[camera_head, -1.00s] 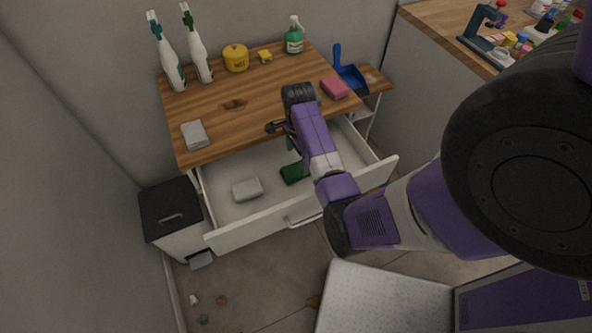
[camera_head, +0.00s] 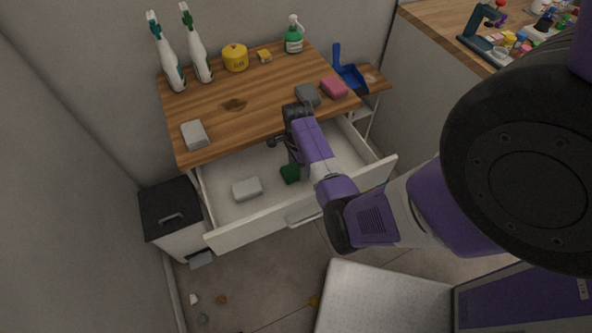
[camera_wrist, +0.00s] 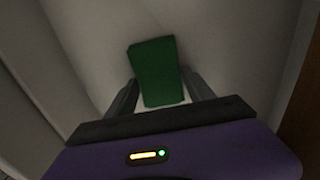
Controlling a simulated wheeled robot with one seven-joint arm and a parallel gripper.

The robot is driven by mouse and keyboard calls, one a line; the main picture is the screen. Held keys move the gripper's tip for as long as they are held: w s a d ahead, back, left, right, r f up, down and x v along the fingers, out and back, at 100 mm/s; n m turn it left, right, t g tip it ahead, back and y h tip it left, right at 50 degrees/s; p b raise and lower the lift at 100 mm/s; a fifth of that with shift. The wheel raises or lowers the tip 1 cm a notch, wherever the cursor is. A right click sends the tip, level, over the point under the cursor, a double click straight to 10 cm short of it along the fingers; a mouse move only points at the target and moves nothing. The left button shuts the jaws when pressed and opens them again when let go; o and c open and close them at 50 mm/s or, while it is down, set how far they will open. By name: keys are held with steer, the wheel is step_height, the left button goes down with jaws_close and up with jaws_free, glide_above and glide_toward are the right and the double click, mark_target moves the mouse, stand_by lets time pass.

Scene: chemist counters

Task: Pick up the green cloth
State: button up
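The green cloth (camera_head: 290,174) lies folded in the open white drawer (camera_head: 238,209), partly hidden behind my arm in the head view. In the wrist view the green cloth (camera_wrist: 155,72) is a flat rectangle straight ahead, its near end between my gripper's (camera_wrist: 161,86) two dark fingers. The fingers are spread apart, one on each side of the cloth, with a gap visible at least on the left. In the head view my gripper is over the drawer and its fingertips are hidden by the arm.
A grey cloth (camera_head: 247,189) lies in the drawer to the left. On the wooden top (camera_head: 222,121) are another grey cloth (camera_head: 194,135), a dark grey block (camera_head: 308,95) and a pink sponge (camera_head: 334,87). Bottles stand at the back. The drawer's walls surround the gripper.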

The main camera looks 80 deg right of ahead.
mark_target(297, 168)
steer(key=c, duration=0.7)
steer(key=shift+o, duration=0.2)
step_height(297, 168, up, 20)
steer(key=p, duration=0.3)
steer(key=shift+p, duration=0.35)
